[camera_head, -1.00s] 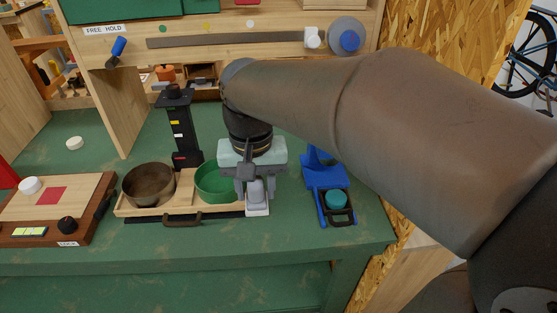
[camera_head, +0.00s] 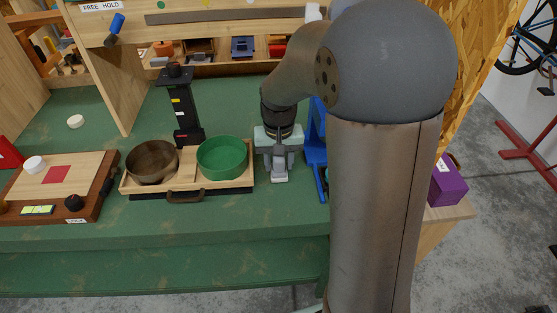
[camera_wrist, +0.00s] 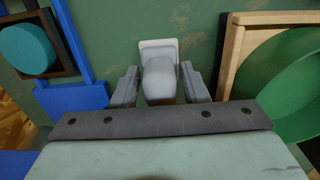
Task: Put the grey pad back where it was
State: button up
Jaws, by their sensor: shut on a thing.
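My gripper (camera_head: 279,168) points down at the bench between the tray and a blue stand. It is shut on the grey pad (camera_wrist: 160,78), a rounded grey block with a pale, squarish base plate. The pad also shows below the fingers in the head view (camera_head: 280,177). In the wrist view the fingers (camera_wrist: 160,90) stand on either side of the grey block. I cannot tell whether the base touches the bench or hangs just above it.
A wooden tray (camera_head: 246,181) with a brown bowl (camera_head: 152,160) and a green bowl (camera_head: 222,157) is close left. The blue stand (camera_head: 316,150) is close right, partly behind my arm. A black post (camera_head: 183,110) stands behind the tray. Bare green bench lies in front.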

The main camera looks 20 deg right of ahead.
jog(key=shift+f, duration=0.25)
jog(key=shift+f, duration=0.15)
jog(key=o, duration=0.9)
jog(key=shift+o, duration=0.2)
notch_tip(320, 180, up, 12)
jog(key=shift+r, duration=0.1)
jog(key=s+f+n, duration=0.1)
jog(key=s+f, duration=0.2)
jog(key=s, duration=0.7)
jog(key=s+f+n, duration=0.1)
jog(key=s+f, duration=0.3)
jog(key=s, duration=0.6)
jog(key=shift+a+f, duration=0.25)
jog(key=shift+a, duration=0.1)
